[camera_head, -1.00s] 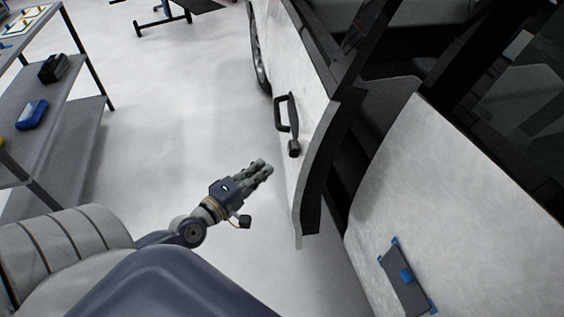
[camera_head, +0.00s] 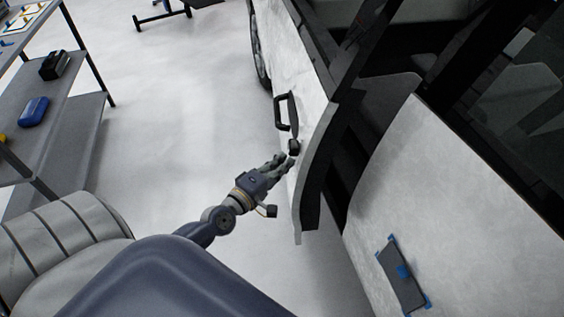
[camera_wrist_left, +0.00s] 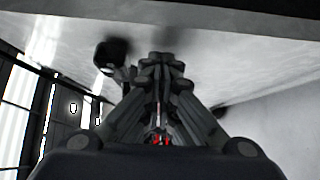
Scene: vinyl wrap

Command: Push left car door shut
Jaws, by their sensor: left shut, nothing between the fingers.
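The white left car door (camera_head: 290,65) stands ajar in the head view, with a dark gap between its edge and the car body. Its black handle (camera_head: 284,112) is on the outer face, with a black lock knob (camera_head: 294,147) just below. My left gripper (camera_head: 286,161) is shut and empty, its fingertips at the door's outer face just below the knob. Whether they touch is hard to tell. In the left wrist view the shut fingers (camera_wrist_left: 160,62) point at the pale door panel (camera_wrist_left: 220,50), with a dark handle part (camera_wrist_left: 110,52) to their left. My right gripper is not in view.
A white car panel (camera_head: 450,170) with a grey, blue-cornered pad (camera_head: 401,278) is at the right. The pale floor (camera_head: 180,110) between rack and car is clear.

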